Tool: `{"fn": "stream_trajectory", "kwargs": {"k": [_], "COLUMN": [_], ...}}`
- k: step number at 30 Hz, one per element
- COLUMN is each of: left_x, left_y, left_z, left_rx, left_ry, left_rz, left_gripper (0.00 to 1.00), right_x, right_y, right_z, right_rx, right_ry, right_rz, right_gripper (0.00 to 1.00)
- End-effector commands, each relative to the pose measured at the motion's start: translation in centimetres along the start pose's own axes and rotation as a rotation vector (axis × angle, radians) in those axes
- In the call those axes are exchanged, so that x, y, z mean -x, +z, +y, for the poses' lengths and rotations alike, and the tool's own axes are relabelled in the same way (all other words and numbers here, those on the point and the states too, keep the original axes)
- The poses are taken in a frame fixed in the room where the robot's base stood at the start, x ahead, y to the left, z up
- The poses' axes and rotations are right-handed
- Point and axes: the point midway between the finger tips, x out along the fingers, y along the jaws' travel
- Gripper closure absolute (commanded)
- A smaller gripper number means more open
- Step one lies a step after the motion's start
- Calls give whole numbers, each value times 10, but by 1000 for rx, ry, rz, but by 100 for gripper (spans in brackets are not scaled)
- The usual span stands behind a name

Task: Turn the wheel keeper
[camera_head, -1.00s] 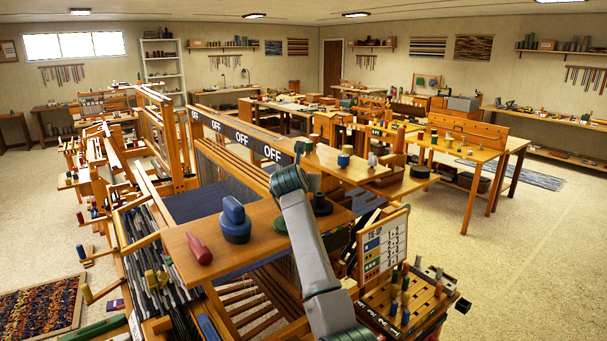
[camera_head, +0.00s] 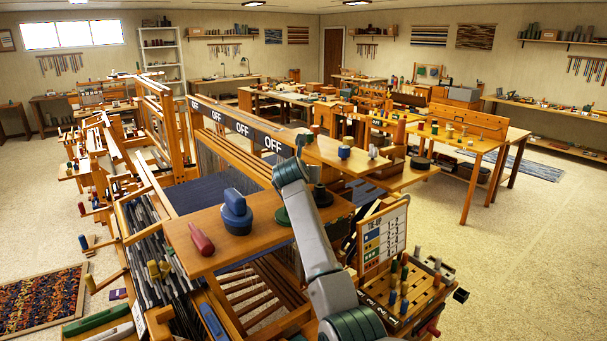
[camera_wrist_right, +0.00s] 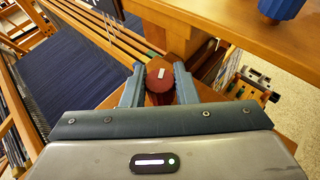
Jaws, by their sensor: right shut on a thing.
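A dark red round knob (camera_wrist_right: 160,76) with a small pale mark on its face sits on a wooden part in the right wrist view. I take it to be the wheel keeper. My right gripper (camera_wrist_right: 157,84) has its two blue-grey fingers on either side of the knob and is shut on it. In the head view my right arm reaches from the bottom toward the loom beam with the OFF labels (camera_head: 243,129). Its fingers and the knob cannot be made out there. My left gripper is not in view.
A pegged box with a chart (camera_head: 383,240) stands to the right. Open floor lies at the far right.

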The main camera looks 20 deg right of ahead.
Motion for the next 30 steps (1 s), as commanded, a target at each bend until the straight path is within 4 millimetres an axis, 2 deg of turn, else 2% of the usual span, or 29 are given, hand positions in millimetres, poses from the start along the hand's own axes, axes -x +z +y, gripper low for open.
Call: {"fn": "stream_trajectory", "kwargs": {"k": [8, 16, 30], "left_x": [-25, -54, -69], "left_y": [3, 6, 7], "left_z": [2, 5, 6], "left_rx": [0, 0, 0], "left_ry": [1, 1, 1], "left_rz": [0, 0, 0], "left_gripper": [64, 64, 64], "right_x": [-2, -2, 0], "right_y": [-3, -3, 1], "right_z": [1, 2, 1], "right_rx": [-41, -113, -191], "right_ry": [-99, -277, -463], "right_rz": [-2, -1, -1], "right_gripper": [96, 96, 96]}}
